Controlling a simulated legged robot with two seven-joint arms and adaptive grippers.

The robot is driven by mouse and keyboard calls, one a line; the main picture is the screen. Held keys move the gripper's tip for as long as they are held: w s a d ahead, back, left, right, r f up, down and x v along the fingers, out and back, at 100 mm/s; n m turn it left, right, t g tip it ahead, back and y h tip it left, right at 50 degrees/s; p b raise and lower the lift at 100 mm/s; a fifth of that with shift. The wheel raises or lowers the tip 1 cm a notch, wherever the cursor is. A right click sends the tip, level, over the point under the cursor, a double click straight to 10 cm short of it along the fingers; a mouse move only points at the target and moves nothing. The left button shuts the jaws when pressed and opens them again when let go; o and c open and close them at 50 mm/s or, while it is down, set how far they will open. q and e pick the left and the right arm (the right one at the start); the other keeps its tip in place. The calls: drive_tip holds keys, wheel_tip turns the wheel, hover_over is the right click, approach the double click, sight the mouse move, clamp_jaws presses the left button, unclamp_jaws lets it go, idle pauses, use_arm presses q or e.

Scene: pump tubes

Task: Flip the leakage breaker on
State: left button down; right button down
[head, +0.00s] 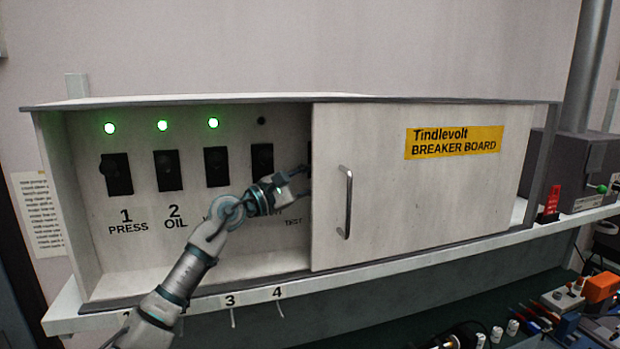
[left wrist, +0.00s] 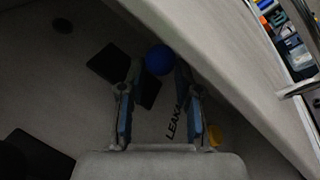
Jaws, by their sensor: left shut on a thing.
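The leakage breaker shows in the left wrist view as a black plate (left wrist: 107,62) with a blue ball knob (left wrist: 160,60), beside lettering that reads "LEAKA", the rest being hidden. In the head view a black breaker plate (head: 262,158) stands under an unlit lamp (head: 262,121), partly covered by my left gripper (head: 303,182). The gripper reaches into the open part of the cabinet close to the sliding door's edge. In the left wrist view its fingers (left wrist: 158,82) are on both sides of the blue knob, shut on it. My right gripper is not in view.
The cabinet's sliding door (head: 400,215) with its metal handle (head: 346,202) covers the right part. Several breakers, such as the leftmost one (head: 117,175), have green lamps lit above them. A yellow part (left wrist: 215,134) lies beside a finger. Tools crowd the bench at lower right.

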use_arm(q)
drive_tip(key=shift+s+d+r+n+y, duration=0.1)
drive_tip(key=shift+r+n+y, duration=0.1)
drive_tip(key=shift+n, duration=0.4)
drive_tip(key=shift+d+r+n+y, duration=0.1)
drive_tip(key=shift+n+y, duration=0.1)
drive_tip(key=shift+n, duration=0.4)
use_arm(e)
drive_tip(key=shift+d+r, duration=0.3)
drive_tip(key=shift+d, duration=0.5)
use_arm(q)
drive_tip(key=c, duration=0.9)
unclamp_jaws()
drive_tip(key=shift+o, duration=1.4)
drive_tip(key=shift+f, duration=0.1)
drive_tip(key=shift+d+r, duration=0.15)
drive_tip(key=shift+r, duration=0.05)
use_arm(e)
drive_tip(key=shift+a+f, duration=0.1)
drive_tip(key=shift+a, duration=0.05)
